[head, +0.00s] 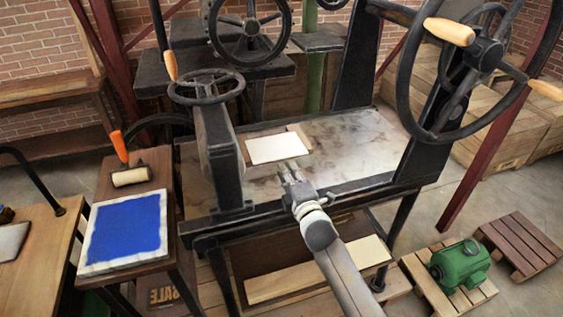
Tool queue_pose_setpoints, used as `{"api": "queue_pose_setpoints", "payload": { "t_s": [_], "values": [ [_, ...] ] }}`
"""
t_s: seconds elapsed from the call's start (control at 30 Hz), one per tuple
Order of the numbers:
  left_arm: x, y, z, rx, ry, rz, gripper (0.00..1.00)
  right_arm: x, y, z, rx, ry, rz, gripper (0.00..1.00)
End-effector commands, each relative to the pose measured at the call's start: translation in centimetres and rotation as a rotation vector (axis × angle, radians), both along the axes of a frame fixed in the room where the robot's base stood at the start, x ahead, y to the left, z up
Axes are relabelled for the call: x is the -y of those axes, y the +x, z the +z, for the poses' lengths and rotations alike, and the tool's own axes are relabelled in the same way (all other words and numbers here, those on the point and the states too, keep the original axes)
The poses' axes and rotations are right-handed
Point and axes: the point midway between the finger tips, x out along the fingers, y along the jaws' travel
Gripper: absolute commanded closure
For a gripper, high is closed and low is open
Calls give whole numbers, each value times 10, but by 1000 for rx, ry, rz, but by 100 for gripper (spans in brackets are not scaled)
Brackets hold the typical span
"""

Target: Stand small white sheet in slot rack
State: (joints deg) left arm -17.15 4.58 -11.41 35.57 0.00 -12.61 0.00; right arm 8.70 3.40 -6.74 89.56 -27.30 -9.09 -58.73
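A small white sheet (278,148) lies on the grey press bed (350,135), with a tan piece showing at its right edge. My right gripper (290,168) reaches in from the front, with its fingertips just in front of the sheet's near edge. The fingers are too small to tell whether they are apart or closed, or whether they touch the sheet. I cannot make out a slot rack in this view. My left gripper is not in view.
A large handwheel press frame (222,150) stands left of the sheet, and another wheel (440,75) rises at the right. A blue inked slab (126,230) and a roller (131,176) are at left. A green motor (460,264) sits on a pallet at lower right.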

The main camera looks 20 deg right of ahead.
Motion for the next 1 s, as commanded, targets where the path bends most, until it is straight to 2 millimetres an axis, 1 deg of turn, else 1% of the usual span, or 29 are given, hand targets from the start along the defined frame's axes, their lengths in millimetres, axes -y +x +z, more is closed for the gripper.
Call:
{"api": "queue_pose_setpoints", "payload": {
  "t_s": [0.03,0.2,0.4,0.53,0.8,1.0],
  "values": [
    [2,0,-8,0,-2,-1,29,0,9,-3,2,-1,0,83],
    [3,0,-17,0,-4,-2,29,-1,32,-2,1,0,0,83],
    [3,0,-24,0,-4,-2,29,-2,48,-1,0,0,0,83],
    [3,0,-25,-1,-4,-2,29,-2,53,-1,-1,1,-1,83],
    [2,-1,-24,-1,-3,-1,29,-2,53,0,-1,2,-1,83],
    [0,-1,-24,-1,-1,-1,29,-2,53,0,-1,2,-1,95]
  ]
}}
